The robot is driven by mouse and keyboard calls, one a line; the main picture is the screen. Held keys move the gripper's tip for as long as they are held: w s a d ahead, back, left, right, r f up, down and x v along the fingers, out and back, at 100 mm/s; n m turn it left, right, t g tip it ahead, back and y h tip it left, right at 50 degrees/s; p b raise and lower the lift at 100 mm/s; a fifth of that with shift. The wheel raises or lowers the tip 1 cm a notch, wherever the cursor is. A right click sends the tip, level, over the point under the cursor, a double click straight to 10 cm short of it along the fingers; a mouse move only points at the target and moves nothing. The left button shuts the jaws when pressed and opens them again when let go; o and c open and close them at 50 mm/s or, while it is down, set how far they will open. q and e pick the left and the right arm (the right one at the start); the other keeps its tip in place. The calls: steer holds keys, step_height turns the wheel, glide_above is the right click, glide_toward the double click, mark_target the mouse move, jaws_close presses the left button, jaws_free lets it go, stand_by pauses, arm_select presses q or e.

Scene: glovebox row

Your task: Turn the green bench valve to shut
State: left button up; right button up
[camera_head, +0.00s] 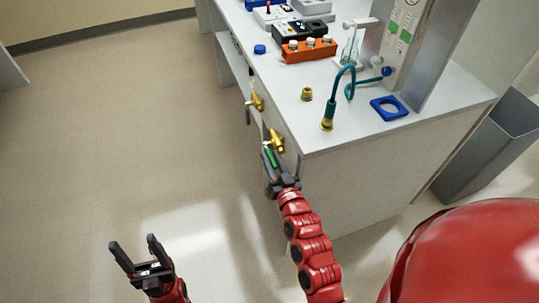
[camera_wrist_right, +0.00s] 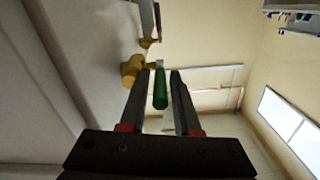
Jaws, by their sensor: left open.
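The green bench valve has a brass body (camera_head: 277,143) on the bench's front face near the corner, and a green lever (camera_head: 269,155). In the right wrist view the green lever (camera_wrist_right: 160,90) lies between the two fingers of my right gripper (camera_wrist_right: 160,76), with a narrow gap showing on each side. The brass body (camera_wrist_right: 132,70) is to the left of the fingers there. My right gripper (camera_head: 267,163) is open around the lever in the head view. My left gripper (camera_head: 136,249) is open and empty, low over the floor, away from the bench.
A second brass valve (camera_head: 257,102) is further along the bench front. A grey bin (camera_head: 488,140) stands right. The left floor is clear.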

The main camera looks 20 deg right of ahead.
steer(key=shift+s, duration=0.1)
jaws_close()
stand_by(1.2)
